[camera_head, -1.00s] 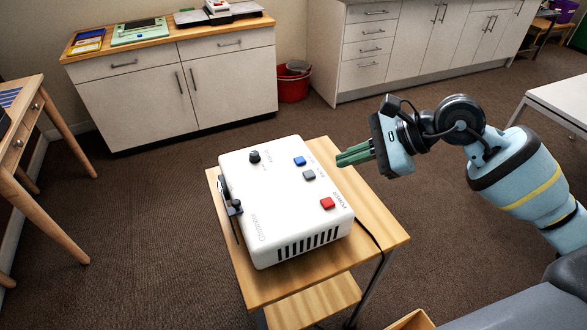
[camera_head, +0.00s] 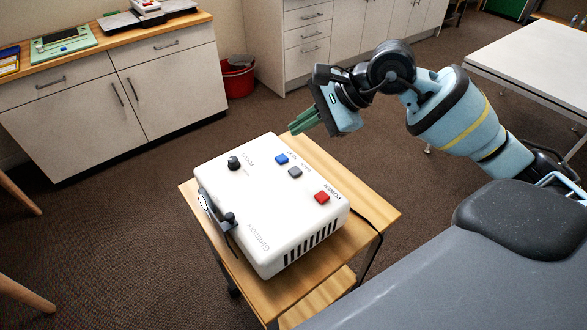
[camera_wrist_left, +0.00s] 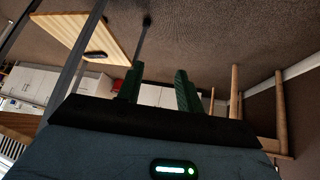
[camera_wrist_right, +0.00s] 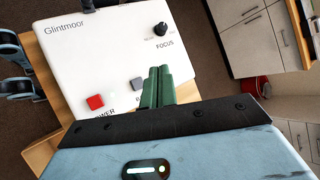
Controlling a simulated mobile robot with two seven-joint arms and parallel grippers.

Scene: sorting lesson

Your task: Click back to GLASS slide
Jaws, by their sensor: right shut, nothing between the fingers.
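The white projector box (camera_head: 258,235) stands on a small wooden table. Its top has a blue button (camera_head: 281,159), a grey button (camera_head: 295,172), a red POWER button (camera_head: 322,197) and a black FOCUS knob (camera_head: 233,162). My right gripper (camera_head: 292,128) is shut and empty, in the air at the box's far side. In the right wrist view its fingers (camera_wrist_right: 157,72) show beside the grey button (camera_wrist_right: 137,84). They partly cover that button's label, and the blue button does not show there. My left gripper (camera_wrist_left: 158,74) is open and empty, showing only in its own wrist view.
The small wooden table (camera_head: 380,208) has a bare strip right of the box, with a black cable. Cabinets line the back wall, with a red bucket (camera_head: 238,78) between them. A white table (camera_head: 530,70) stands at the right.

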